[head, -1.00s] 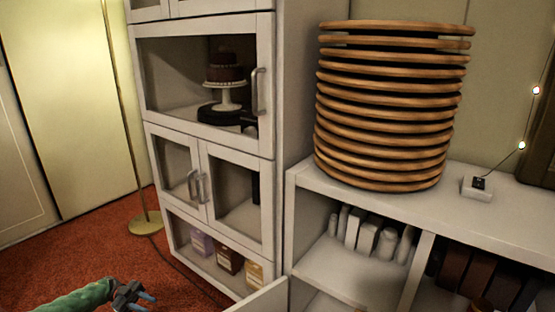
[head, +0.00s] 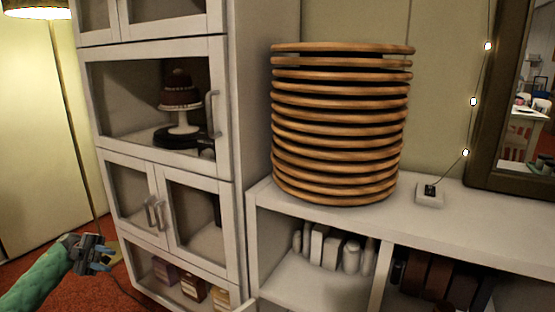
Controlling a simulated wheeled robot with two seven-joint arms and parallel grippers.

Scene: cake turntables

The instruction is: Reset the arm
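My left gripper (head: 101,254) shows at the lower left of the head view, at the end of my green arm. Its two blue-tipped fingers stand apart with nothing seen between them, and it is in front of the cabinet's lower left side. My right gripper is out of view. A chocolate cake on a white stand (head: 180,105) sits behind the glass door of the tall white cabinet (head: 232,120), above a dark round turntable (head: 183,138).
A tall stack of wooden rings or discs (head: 338,125) stands on the low white shelf unit (head: 470,211). A small white box (head: 430,196) and a dark-framed mirror or opening (head: 492,100) are at the right. Red carpet (head: 60,290) lies at the lower left.

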